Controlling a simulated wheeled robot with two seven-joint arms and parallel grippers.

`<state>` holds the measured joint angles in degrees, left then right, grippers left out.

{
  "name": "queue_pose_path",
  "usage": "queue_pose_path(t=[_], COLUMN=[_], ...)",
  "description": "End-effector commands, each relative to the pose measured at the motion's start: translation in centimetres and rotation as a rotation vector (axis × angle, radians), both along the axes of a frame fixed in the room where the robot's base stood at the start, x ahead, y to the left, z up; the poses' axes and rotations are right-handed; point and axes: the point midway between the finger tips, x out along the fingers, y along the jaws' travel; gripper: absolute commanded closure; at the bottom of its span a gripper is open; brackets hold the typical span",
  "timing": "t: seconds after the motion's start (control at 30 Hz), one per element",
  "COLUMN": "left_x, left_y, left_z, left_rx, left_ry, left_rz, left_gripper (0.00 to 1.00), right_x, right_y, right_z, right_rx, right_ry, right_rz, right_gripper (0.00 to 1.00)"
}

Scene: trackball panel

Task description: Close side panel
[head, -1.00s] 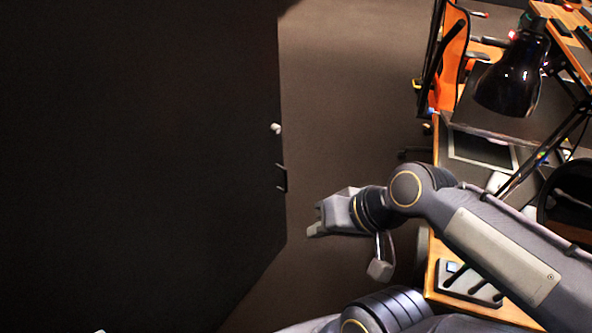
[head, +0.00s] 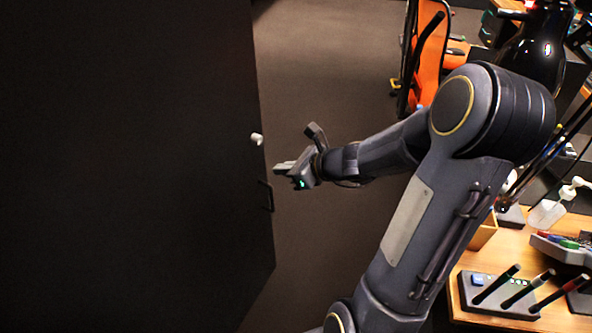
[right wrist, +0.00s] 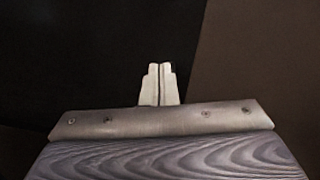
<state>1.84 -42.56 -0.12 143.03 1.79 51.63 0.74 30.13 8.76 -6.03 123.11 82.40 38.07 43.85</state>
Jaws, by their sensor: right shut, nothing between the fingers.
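The side panel (head: 130,160) is a large dark flat panel filling the left of the head view. A small white knob (head: 256,139) and a dark handle (head: 266,196) sit by its right edge. My right gripper (head: 278,168) is just right of that edge, between the heights of knob and handle, and looks apart from the panel. In the right wrist view its fingers (right wrist: 160,85) are together and empty, with the dark panel (right wrist: 90,60) behind them on the left. My left gripper is not in view.
A wooden desk (head: 515,250) stands at the right, with a pen holder (head: 500,292), a bottle (head: 548,212) and a black lamp (head: 535,45). An orange chair (head: 428,55) stands at the back. Bare brown floor (head: 330,70) lies between panel and desk.

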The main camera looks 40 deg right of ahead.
Motion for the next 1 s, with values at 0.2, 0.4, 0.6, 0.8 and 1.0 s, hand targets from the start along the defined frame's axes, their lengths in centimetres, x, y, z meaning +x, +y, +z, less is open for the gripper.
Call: queue_pose_path(t=[0.2,0.4,0.6,0.8,1.0], left_x=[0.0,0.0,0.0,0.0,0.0], left_y=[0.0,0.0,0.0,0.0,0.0], left_z=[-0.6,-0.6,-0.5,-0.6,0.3], left_rx=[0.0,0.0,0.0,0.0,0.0], left_ry=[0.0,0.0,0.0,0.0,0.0], left_rz=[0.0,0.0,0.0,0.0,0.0], left_gripper=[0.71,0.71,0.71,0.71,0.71], right_x=[3.6,5.5,6.0,6.0,7.8], right_y=[1.8,2.7,2.9,2.9,3.7], right_z=[-1.5,-1.5,-1.4,-1.4,-1.1], right_rx=[-0.001,-0.001,-0.002,-0.002,-0.002], right_ry=[-0.001,0.0,-0.001,-0.001,-0.001], right_rz=[0.005,0.004,0.002,0.002,0.032], right_gripper=[1.0,1.0,1.0,1.0,1.0])
